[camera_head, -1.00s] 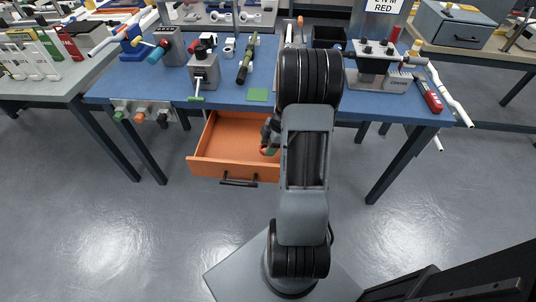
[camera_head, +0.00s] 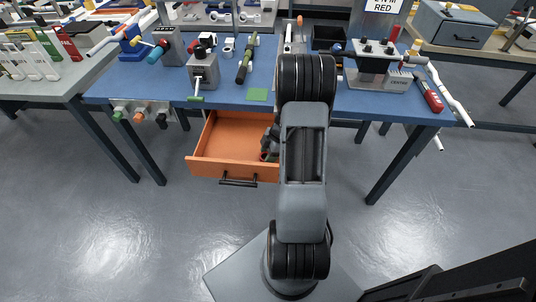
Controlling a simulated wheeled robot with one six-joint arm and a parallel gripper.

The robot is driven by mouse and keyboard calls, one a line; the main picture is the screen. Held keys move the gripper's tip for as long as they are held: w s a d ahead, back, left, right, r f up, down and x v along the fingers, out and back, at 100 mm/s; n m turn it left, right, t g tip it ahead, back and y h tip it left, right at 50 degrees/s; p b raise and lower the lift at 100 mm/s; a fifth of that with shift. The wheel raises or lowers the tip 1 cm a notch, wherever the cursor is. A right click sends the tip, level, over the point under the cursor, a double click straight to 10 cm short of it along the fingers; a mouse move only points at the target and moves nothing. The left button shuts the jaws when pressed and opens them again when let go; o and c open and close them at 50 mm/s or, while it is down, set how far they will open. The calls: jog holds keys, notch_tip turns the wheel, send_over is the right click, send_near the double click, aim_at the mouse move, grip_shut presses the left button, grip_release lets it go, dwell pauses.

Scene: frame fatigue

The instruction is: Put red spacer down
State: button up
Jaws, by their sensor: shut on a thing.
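My gripper (camera_head: 268,148) shows only in part, just left of my arm, over the right side of the open orange drawer (camera_head: 222,137). It is shut on the red spacer (camera_head: 264,156), of which only a small red patch shows at the fingertips. My arm and gripper hide the rest of the spacer. I cannot tell whether the spacer touches the drawer floor.
The drawer hangs open under the blue workbench (camera_head: 130,84), its black handle (camera_head: 238,180) at the front. The left and middle of the drawer floor look empty.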

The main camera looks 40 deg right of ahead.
jog(key=shift+f, duration=0.25)
jog(key=shift+s+f+b, duration=0.15)
jog(key=shift+f+b, duration=0.1)
jog(key=shift+b, duration=0.3)
jog(key=o, duration=1)
jog(key=shift+a+f, duration=0.1)
jog(key=shift+a, duration=0.05)
jog(key=shift+s, duration=0.1)
jog(key=shift+r+p, duration=0.7)
jog(key=shift+p, duration=0.35)
jog(key=w+d+v, duration=0.1)
jog(key=v, duration=1)
jog(key=s+a+r+m+h, duration=0.1)
jog(key=s+a+r+m, duration=0.2)
jog(key=a, duration=0.5)
jog(key=s+a+r+m+t+h, duration=0.1)
jog(key=s+a+r+m, duration=0.2)
jog(key=a+m, duration=0.3)
jog(key=s+a+r+m+h, duration=0.2)
jog(key=a+r+m, duration=0.2)
jog(key=a, duration=0.6)
jog(key=shift+s+r+m, duration=0.4)
jog(key=shift+r, duration=0.3)
